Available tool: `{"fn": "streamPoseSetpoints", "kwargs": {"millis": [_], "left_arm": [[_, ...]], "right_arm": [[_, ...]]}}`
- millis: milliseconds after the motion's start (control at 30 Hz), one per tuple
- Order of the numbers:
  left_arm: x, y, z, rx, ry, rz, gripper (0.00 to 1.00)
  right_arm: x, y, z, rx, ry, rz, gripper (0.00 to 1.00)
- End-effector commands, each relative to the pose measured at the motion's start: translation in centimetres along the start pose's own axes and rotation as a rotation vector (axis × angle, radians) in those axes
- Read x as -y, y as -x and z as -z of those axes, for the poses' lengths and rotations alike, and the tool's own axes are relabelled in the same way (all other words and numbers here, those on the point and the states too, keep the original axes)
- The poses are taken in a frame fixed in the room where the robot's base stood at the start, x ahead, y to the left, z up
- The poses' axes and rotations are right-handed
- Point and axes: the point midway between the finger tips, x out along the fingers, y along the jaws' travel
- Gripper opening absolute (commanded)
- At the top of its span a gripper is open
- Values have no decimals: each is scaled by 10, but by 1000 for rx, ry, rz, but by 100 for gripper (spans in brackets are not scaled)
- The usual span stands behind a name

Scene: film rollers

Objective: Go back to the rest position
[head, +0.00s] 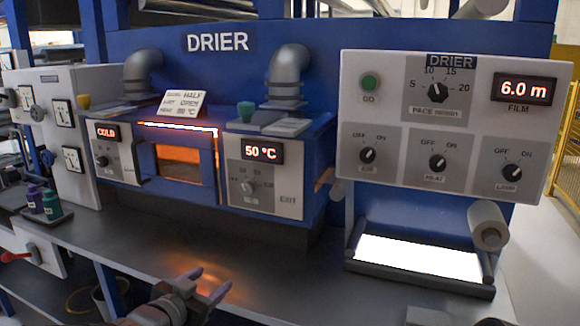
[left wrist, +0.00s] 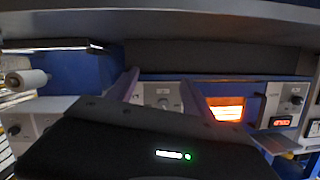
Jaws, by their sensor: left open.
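My left gripper (head: 203,281) is low in the head view, over the grey bench top (head: 110,236) in front of the drier (head: 320,110). Its two fingers are apart, with nothing between them. In the left wrist view the fingers of the left gripper (left wrist: 160,88) also stand apart and empty, with the drier front beyond them, upside down. My right gripper is not in view.
The drier's window (head: 180,162) glows orange. Its displays read COLD (head: 107,132), 50 °C (head: 262,151) and 6.0 m (head: 524,89). A lit white panel (head: 415,256) and a pale roll (head: 487,225) are at right. Small bottles (head: 50,205) stand at left.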

Motion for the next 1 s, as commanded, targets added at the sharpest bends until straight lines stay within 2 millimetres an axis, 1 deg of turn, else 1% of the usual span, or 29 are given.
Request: {"fn": "streamPoseSetpoints", "kwargs": {"millis": [33, 67, 167, 200, 267, 300, 367, 400, 467, 500, 533, 567, 600, 633, 700, 800, 900, 1000], "left_arm": [[-12, -4, -20, 52, 44, -14, 59], [-18, -6, -32, 81, 73, -20, 59], [-46, -10, -82, 205, 182, -42, 59], [-60, -9, -106, 267, 233, -50, 59], [-84, -3, -146, 373, 317, -62, 59], [-102, 4, -174, 449, 372, -69, 59], [-129, 19, -214, 563, 454, -76, 59], [-147, 32, -239, 640, 506, -78, 59], [-174, 55, -272, 753, 578, -83, 59], [-193, 72, -292, 826, 622, -87, 59], [-206, 86, -306, 879, 652, -89, 59], [-218, 99, -317, 928, 679, -93, 59], [-234, 116, -330, 988, 711, -98, 59], [-245, 128, -338, 1027, 731, -104, 59], [-266, 152, -351, 1101, 766, -119, 59], [-285, 174, -362, 1166, 796, -142, 59], [-291, 184, -368, 1196, 814, -143, 59], [-289, 184, -369, 1194, 819, -137, 59]], "right_arm": [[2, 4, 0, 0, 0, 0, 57], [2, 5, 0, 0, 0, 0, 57], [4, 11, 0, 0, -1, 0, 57], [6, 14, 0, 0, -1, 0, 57], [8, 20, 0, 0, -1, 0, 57], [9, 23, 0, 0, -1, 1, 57], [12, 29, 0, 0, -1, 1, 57], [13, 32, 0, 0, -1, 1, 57], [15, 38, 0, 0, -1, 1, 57], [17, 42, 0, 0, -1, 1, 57], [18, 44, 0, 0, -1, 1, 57], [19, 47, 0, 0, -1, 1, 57], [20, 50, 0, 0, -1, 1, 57], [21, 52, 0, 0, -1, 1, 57], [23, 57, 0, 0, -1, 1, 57], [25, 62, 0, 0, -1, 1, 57], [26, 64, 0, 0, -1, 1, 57], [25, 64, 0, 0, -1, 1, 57]]}}
